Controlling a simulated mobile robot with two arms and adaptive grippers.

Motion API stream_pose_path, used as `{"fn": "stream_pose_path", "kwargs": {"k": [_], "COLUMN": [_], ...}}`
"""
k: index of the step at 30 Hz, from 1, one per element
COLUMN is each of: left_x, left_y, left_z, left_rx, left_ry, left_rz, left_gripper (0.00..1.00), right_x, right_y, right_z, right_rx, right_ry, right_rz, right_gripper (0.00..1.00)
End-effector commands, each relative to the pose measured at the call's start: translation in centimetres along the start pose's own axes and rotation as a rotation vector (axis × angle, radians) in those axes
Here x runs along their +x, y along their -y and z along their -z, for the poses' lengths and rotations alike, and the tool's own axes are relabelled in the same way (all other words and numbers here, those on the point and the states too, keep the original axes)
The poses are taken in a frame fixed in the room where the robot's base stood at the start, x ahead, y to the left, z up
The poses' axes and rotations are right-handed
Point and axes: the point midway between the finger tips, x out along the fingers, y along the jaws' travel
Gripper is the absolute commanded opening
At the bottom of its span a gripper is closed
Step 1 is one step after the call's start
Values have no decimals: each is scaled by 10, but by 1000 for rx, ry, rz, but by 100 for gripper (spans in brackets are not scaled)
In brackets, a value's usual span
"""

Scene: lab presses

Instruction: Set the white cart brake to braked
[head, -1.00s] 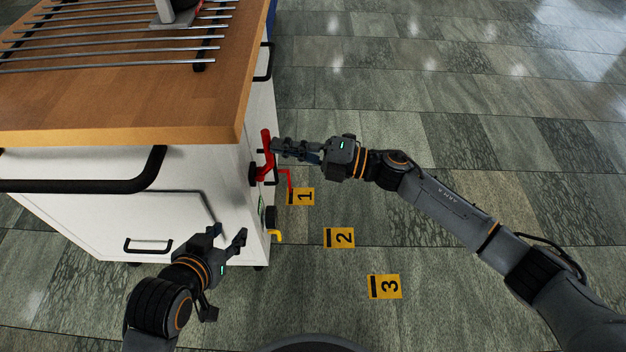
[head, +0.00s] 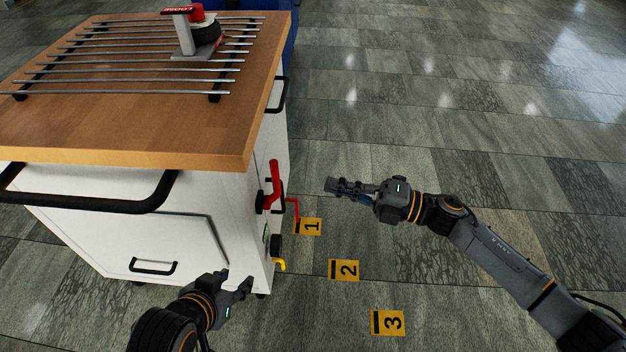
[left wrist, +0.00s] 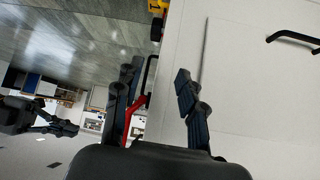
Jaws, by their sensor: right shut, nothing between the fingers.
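The white cart (head: 225,225) stands at left with a wooden top. A red lever (head: 274,185) on a black mount stands roughly upright on its right side. A thin bent red piece (head: 293,208) sits beside it, and a small yellow piece (head: 280,265) is low at the corner. I cannot tell which is the brake. My right gripper (head: 331,186) is shut and empty, right of the red lever and apart from it. My left gripper (head: 236,279) is open near the cart's front corner. Its spread fingers also show in the left wrist view (left wrist: 154,77), with red partly hidden behind them.
Yellow floor plates marked 1 (head: 308,227), 2 (head: 344,270) and 3 (head: 388,322) lie right of the cart. A metal rack (head: 130,62) and a red-topped device (head: 197,35) are on the cart top. Black handles (head: 90,203) stick out. The floor at right is clear.

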Motion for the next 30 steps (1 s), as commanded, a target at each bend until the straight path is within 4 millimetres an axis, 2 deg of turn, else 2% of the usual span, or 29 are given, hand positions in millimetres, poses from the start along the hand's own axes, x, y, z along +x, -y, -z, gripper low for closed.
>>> {"fn": "stream_pose_path", "kwargs": {"k": [3,9,26,30], "left_x": [-3,-4,-4,-4], "left_y": [1,2,3,3], "left_z": [-9,-16,-17,-18], "left_rx": [-1,-2,-3,-4], "left_ry": [46,82,86,86], "left_rz": [3,5,6,6], "left_gripper": [40,40,40,40], "right_x": [-22,-40,-42,-34], "right_y": [-2,-3,-3,-5], "right_z": [0,0,0,0], "right_rx": [1,1,1,34], "right_ry": [2,1,2,49], "right_rz": [3,2,1,-32], "right_gripper": [0,0,0,0]}}
